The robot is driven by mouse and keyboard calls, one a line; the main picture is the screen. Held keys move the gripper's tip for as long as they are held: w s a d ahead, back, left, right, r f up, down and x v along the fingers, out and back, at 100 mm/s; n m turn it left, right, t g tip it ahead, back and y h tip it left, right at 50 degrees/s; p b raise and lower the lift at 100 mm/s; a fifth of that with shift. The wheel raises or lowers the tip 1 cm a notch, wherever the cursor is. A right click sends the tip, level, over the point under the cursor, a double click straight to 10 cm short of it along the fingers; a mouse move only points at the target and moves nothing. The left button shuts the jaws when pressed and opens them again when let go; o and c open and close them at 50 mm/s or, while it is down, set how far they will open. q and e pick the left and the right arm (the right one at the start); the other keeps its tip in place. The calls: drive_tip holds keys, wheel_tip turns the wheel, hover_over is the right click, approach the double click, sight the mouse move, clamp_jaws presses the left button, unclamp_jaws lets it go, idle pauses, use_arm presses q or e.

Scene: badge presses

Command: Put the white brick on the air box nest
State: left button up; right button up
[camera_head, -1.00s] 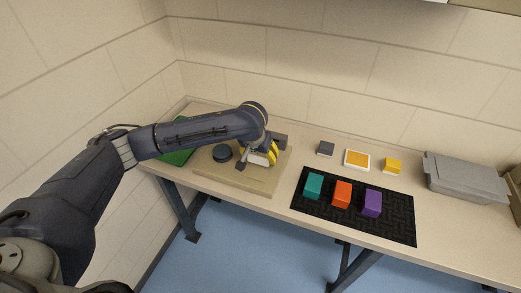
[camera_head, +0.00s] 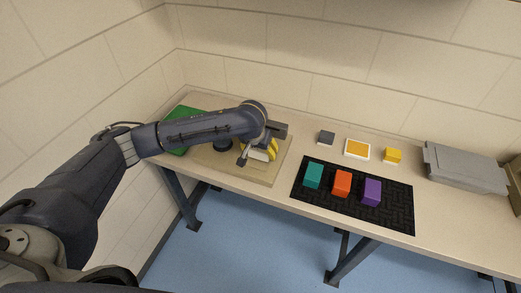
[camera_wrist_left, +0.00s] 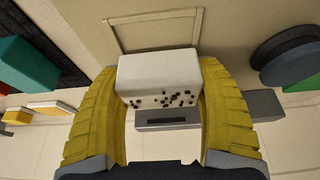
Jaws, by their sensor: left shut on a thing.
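The white brick (camera_wrist_left: 158,78) is between the yellow fingers of my left gripper (camera_wrist_left: 160,105), which is shut on it. Dark specks mark one face. In the head view my left gripper (camera_head: 258,150) is over the tan board (camera_head: 235,170), and the brick (camera_head: 259,155) is partly hidden by it. In the left wrist view a thin, light rectangular frame (camera_wrist_left: 198,28), which looks like the nest, lies on the board just beyond the brick. The brick overlaps its near side in the picture. I cannot tell whether they touch. My right gripper is not in view.
A dark round piece (camera_head: 222,144) and a grey block (camera_head: 278,129) are on the board beside my gripper. A black mat (camera_head: 335,214) bears teal (camera_head: 313,174), orange (camera_head: 342,183) and purple (camera_head: 372,191) blocks. A grey lidded box (camera_head: 465,168) stands at right.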

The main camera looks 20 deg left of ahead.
use_arm(q)
drive_tip(key=shift+f, duration=0.35)
drive_tip(key=o, duration=1.4)
drive_tip(key=shift+o, duration=0.2)
drive_tip(key=v, duration=1.2)
